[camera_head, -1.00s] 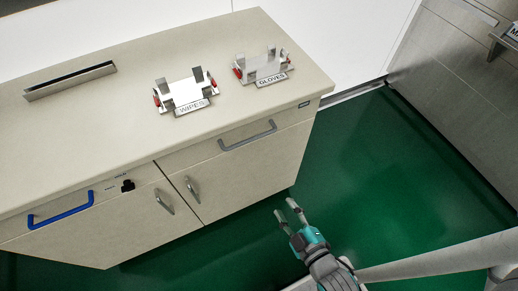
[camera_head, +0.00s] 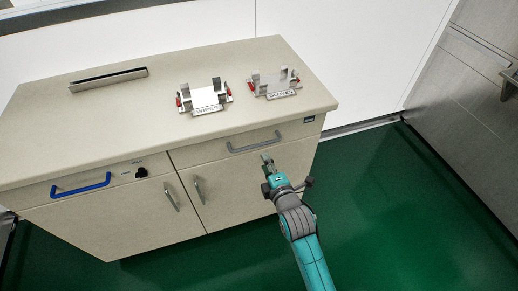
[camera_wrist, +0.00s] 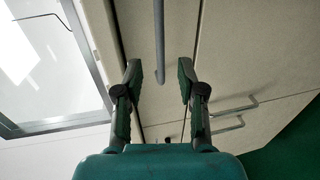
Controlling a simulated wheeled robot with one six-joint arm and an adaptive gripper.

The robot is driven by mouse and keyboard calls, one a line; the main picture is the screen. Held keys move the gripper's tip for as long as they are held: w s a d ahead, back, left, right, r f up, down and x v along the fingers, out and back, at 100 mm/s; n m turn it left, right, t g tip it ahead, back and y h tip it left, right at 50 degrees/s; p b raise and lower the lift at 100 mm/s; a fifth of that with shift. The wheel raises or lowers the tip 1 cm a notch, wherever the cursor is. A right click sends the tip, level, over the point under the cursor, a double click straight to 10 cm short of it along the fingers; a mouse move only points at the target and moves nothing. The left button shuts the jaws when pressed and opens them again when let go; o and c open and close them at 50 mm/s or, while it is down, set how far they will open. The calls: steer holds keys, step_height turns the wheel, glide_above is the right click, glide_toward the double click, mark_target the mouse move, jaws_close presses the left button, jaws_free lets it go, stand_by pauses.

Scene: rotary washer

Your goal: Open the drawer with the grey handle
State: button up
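The grey handle (camera_head: 255,143) is a bar on the front of the right-hand drawer (camera_head: 204,154), just under the cabinet's countertop. The drawer front looks flush with the cabinet. My gripper (camera_head: 267,158) is just in front of and below the right part of the handle in the head view. In the wrist view the grey handle (camera_wrist: 159,35) runs upright in the picture, with its lower end between the two fingers of my gripper (camera_wrist: 160,75). The fingers are spread, with a gap on both sides of the bar. No contact with the handle shows.
A left drawer has a blue handle (camera_head: 80,185) and a black lock (camera_head: 141,172). Two cabinet doors have upright metal handles (camera_head: 171,197) below. WIPES (camera_head: 206,97) and GLOVES (camera_head: 274,83) holders and a metal tray (camera_head: 108,79) are on the countertop (camera_head: 150,115). Green floor (camera_head: 390,190) is free at right.

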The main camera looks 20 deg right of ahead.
mark_target(257, 146)
steer(key=x, duration=1)
steer(key=shift+w, duration=0.3)
jaws_close()
